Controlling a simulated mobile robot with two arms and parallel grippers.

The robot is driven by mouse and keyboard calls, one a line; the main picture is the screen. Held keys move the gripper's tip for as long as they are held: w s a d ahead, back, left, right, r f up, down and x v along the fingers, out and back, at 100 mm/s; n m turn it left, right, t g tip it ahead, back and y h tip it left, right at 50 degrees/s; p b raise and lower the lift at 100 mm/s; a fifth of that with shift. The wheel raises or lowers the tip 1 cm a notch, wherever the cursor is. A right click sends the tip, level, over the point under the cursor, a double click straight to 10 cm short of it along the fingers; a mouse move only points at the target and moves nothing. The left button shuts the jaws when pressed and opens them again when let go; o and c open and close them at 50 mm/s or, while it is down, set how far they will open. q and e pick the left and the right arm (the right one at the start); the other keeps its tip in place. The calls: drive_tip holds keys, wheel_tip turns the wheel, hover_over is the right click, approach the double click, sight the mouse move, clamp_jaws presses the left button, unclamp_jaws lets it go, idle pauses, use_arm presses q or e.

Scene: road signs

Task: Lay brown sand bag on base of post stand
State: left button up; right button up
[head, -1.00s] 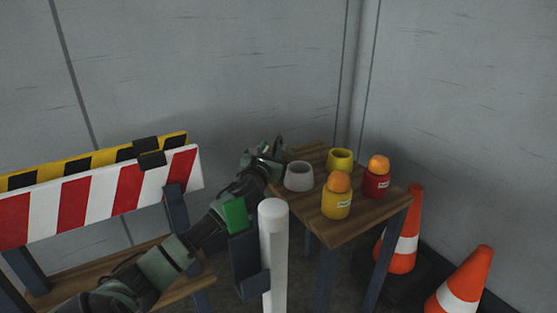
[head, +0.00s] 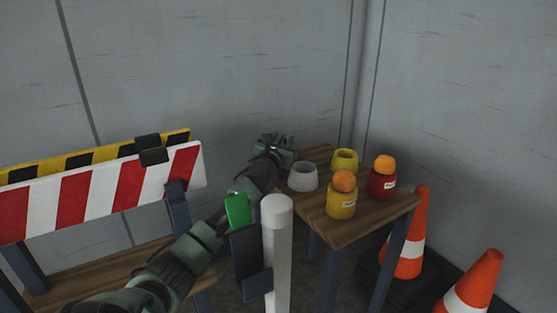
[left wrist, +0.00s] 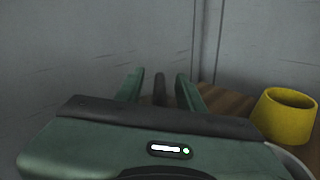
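No brown sand bag shows in either view. A white upright post (head: 277,255) with a rounded top stands at the lower middle, possibly the post stand; its base is below the picture edge. My left gripper (head: 286,141) is beyond the post, by the far left edge of the small wooden table. In the left wrist view its two green fingers (left wrist: 159,88) are apart. A short dark upright thing (left wrist: 160,90) shows between them, touching neither; I cannot tell what it is. My right gripper is not in view.
The wooden table (head: 350,226) bears a grey cup (head: 303,176), a yellow cup (head: 345,161), and yellow (head: 341,203) and red (head: 381,183) jars with orange tops. Orange cones (head: 474,286) stand right. A striped barrier (head: 100,192) and wooden shelf (head: 105,265) are left. Walls close the corner.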

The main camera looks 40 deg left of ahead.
use_arm(q)
clamp_jaws()
idle(1.3)
drive_tip(key=shift+r, duration=0.25)
